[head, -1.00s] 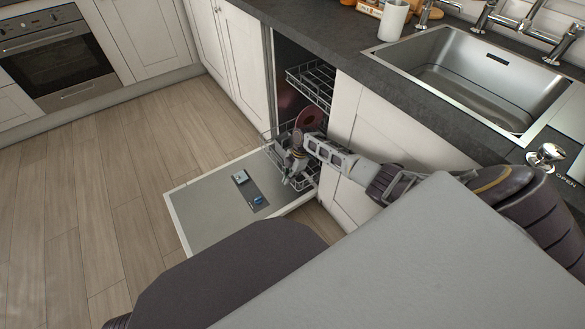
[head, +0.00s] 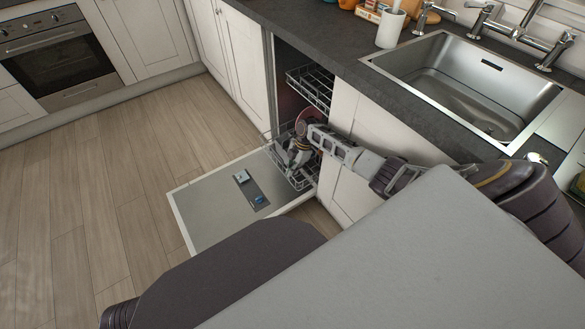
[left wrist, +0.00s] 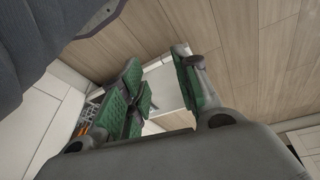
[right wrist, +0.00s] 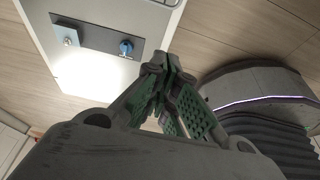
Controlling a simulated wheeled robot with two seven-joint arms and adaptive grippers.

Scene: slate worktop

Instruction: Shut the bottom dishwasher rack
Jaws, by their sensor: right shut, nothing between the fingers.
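The bottom rack (head: 301,180) of the dishwasher is a wire basket, partly pulled out over the lowered door (head: 215,208). A reddish-brown plate (head: 303,116) shows at the rack, partly hidden by my right arm. My right gripper (head: 290,158) is at the outer end of the bottom rack, partly over it; I cannot tell whether it touches the wires. In the right wrist view its fingers (right wrist: 163,72) are together and empty, with the door's inner face beyond. My left gripper (left wrist: 158,85) is open and empty in the left wrist view, and is not seen in the head view.
The upper rack (head: 312,86) sits above in the dishwasher opening. A dispenser panel (head: 251,190) is on the door. White cabinets flank the opening, with the slate worktop (head: 300,30) and sink (head: 465,80) above right. The wooden floor (head: 90,200) at left is clear.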

